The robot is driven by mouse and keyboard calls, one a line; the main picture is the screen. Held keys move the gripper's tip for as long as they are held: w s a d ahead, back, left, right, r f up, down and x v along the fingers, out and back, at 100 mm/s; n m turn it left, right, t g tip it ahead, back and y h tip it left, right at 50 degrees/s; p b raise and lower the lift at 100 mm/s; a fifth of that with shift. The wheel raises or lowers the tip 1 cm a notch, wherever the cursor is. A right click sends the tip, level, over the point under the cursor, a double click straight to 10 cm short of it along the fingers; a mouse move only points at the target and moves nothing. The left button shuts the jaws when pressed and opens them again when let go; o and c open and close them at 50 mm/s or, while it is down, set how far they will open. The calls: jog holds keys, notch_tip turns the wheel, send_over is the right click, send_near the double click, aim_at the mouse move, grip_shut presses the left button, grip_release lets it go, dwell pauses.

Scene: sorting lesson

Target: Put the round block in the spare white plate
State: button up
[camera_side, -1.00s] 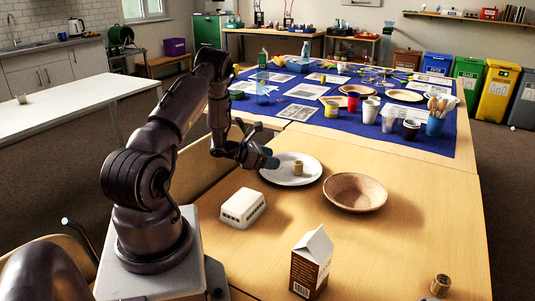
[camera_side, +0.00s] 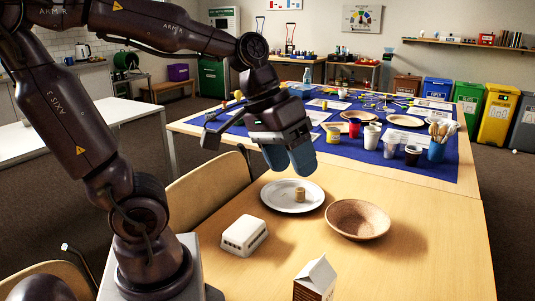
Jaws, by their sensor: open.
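A small tan round block (camera_side: 300,194) stands upright on the white plate (camera_side: 276,203), which lies on the near wooden table. My gripper (camera_side: 289,160) hangs above and behind the plate, pointing down. Its grey-blue fingers are open, with nothing seen between them. They are apart from the block.
A brown bowl (camera_side: 357,220) sits right of the plate, close to its rim. A white box-like block (camera_side: 244,235) lies to the left front. A milk carton (camera_side: 315,280) stands at the front edge of view. A blue cloth (camera_side: 344,160) with cups, papers and plates covers the far table.

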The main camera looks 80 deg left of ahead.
jog(key=shift+s+r+m+t+y, duration=0.25)
jog(key=shift+s+m+y, duration=0.1)
jog(key=shift+s+m, duration=0.3)
jog(key=shift+s+r+m+t+y, duration=0.15)
jog(key=shift+s+m+t+y, duration=0.2)
jog(key=shift+s+m, duration=0.35)
jog(key=shift+s+r+m+t+y, duration=0.2)
jog(key=shift+s+m+y, duration=0.25)
jog(key=shift+m, duration=0.3)
